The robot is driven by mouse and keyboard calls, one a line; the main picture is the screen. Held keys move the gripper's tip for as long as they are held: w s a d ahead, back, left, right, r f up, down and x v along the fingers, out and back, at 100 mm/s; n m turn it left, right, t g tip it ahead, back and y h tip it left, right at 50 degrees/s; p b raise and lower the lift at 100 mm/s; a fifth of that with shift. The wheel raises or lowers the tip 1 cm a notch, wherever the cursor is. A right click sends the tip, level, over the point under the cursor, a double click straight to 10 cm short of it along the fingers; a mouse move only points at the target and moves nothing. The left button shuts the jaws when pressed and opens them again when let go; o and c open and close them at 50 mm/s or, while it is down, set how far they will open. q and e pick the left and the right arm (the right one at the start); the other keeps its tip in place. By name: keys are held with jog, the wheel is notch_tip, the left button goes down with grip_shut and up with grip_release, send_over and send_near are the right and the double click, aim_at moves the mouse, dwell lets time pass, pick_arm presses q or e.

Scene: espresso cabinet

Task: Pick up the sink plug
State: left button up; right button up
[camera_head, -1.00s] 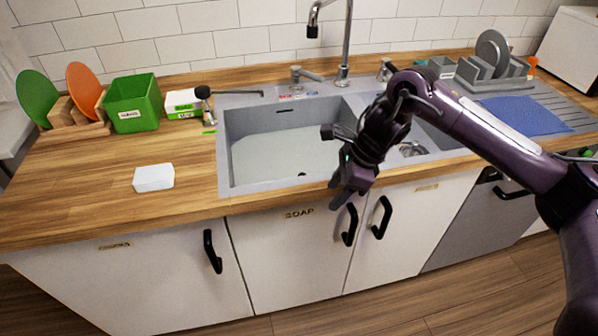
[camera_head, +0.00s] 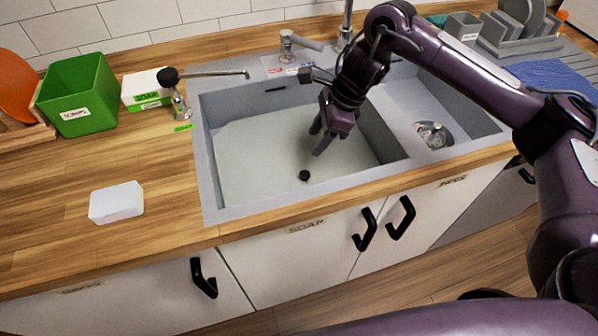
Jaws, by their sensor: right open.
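A small round black sink plug (camera_head: 304,176) shows in the left basin of the sink (camera_head: 212,205), near its front side. The basin looks filled with cloudy, pale water. My right gripper (camera_head: 318,142) is over this basin, just above and slightly right of the plug in the picture. It is open and its fingers point down, apart from the plug. I cannot tell the exact height of the fingertips above the water. My left gripper is not in view.
The faucet (camera_head: 346,25) and a tap lever (camera_head: 287,45) stand behind the basin. A soap dispenser (camera_head: 181,100) is at its left rim. A white block (camera_head: 116,202) lies on the counter. The green bin (camera_head: 80,95) and the dish rack (camera_head: 510,40) stand farther off.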

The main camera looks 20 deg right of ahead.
jog(key=b, duration=0.4)
send_near(305, 174)
jog(key=shift+w+b+x, duration=0.1)
jog(key=shift+b+x, duration=0.5)
jog(key=shift+x, duration=0.8)
jog(key=shift+w+b+x, duration=0.15)
jog(key=shift+b+x, duration=0.4)
jog(key=shift+x, duration=0.85)
jog(key=x, duration=0.4)
jog(key=shift+s+f, duration=0.25)
jog(key=shift+f, duration=0.15)
jog(key=shift+c, duration=0.4)
grip_shut()
